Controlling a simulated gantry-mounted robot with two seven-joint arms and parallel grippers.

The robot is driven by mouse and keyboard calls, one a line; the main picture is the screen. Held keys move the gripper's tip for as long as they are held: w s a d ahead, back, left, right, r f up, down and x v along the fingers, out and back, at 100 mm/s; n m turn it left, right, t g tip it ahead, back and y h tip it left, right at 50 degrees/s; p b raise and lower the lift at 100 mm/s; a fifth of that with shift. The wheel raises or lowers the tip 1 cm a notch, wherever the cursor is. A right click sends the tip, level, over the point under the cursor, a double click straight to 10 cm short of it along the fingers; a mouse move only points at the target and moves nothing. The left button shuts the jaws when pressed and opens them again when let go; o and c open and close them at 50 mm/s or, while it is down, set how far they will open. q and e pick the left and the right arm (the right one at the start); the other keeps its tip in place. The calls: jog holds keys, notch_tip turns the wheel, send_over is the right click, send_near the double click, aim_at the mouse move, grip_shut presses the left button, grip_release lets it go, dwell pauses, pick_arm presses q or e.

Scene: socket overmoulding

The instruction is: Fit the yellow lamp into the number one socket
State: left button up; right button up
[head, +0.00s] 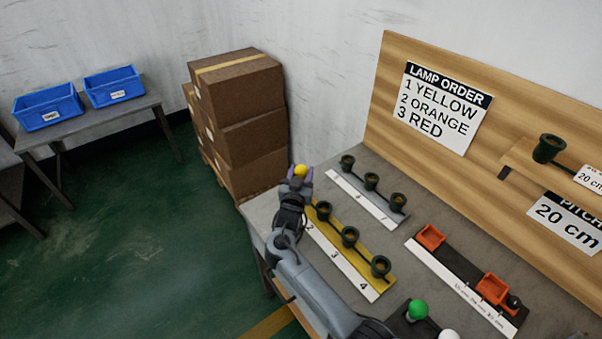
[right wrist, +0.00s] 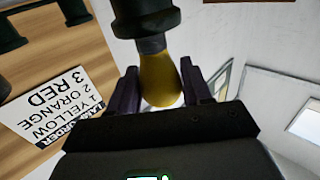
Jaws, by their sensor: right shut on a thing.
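The yellow lamp (head: 300,170) is held in my right gripper (head: 297,178) at the far left end of the yellow strip (head: 372,291). The right wrist view shows the lamp (right wrist: 158,78) between both fingers, its grey base pointing at a dark green socket (right wrist: 145,18). Part of the grey base shows at the socket's mouth; I cannot tell how deep it sits. The strip is labelled 2, 3 and 4 beside three empty sockets, one of them at the middle (head: 349,237). My right gripper hides the number one end in the head view. My left gripper is out of view.
A green lamp (head: 417,309) and a white lamp (head: 448,335) are near the bottom edge. The order sign (head: 437,108) lists 1 yellow, 2 orange, 3 red.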

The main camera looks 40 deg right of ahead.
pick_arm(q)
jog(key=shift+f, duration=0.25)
pick_arm(e)
jog(key=shift+f, duration=0.35)
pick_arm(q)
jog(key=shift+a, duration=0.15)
pick_arm(e)
jog(key=o, duration=1.1)
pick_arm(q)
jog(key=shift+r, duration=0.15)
pick_arm(e)
jog(key=shift+s+a+r, duration=0.1)
jog(key=shift+a, duration=0.05)
